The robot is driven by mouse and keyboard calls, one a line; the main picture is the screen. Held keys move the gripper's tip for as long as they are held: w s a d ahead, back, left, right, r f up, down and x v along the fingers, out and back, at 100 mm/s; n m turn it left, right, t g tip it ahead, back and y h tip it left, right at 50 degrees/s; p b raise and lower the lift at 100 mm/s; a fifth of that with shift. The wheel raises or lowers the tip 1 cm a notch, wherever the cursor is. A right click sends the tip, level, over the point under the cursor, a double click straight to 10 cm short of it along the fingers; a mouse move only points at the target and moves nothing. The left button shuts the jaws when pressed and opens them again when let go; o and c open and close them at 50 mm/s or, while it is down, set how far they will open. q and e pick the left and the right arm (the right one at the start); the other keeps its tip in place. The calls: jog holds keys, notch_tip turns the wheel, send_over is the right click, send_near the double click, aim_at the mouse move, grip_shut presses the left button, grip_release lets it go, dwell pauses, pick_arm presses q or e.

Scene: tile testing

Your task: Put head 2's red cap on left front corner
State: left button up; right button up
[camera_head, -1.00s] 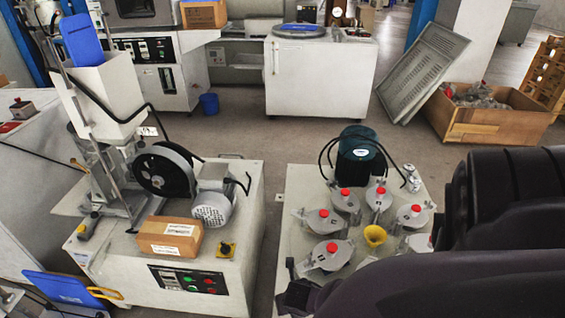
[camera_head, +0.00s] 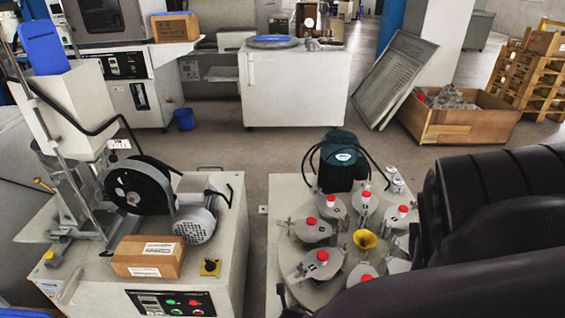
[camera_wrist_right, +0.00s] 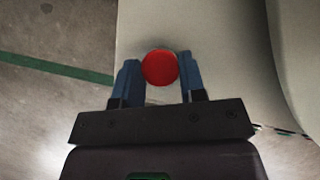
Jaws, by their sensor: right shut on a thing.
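My right gripper (camera_wrist_right: 160,80) is shut on a red cap (camera_wrist_right: 160,67), held between its two blue fingers in the right wrist view. A pale surface with a straight edge lies below it. In the head view, the round grey heads stand in a ring on a pale machine top (camera_head: 285,185). Several carry red caps, such as the near-left one (camera_head: 322,256), the left one (camera_head: 311,222) and the far one (camera_head: 365,194). I cannot read the head numbers surely. My dark right arm covers the right and near parts of the machine top. My left gripper is not in view.
A yellow funnel (camera_head: 364,239) stands amid the heads. A dark green motor-like unit (camera_head: 340,160) with black hoses stands at the back of the machine top. Left is another machine with a cardboard box (camera_head: 148,257). Open floor (camera_head: 235,165) lies behind.

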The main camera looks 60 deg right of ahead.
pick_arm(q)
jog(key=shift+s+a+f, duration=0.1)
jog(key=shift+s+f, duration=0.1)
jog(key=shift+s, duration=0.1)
pick_arm(e)
jog(key=shift+s+f, duration=0.2)
jog(key=shift+f, duration=0.3)
jog(key=o, duration=0.8)
jog(key=shift+a, duration=0.1)
jog(key=shift+o, duration=0.4)
jog(key=shift+w+r, duration=0.15)
jog(key=shift+r, duration=0.2)
jog(key=r+p, duration=0.1)
jog(key=r, duration=0.2)
jog(key=shift+a+p, duration=0.2)
jog(key=shift+p, duration=0.1)
pick_arm(q)
jog(key=p, duration=0.2)
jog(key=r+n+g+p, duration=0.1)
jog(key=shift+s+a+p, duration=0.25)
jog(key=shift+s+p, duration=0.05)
jog(key=shift+p, duration=0.05)
pick_arm(e)
jog(key=v, duration=0.9)
jog(key=shift+s, duration=0.4)
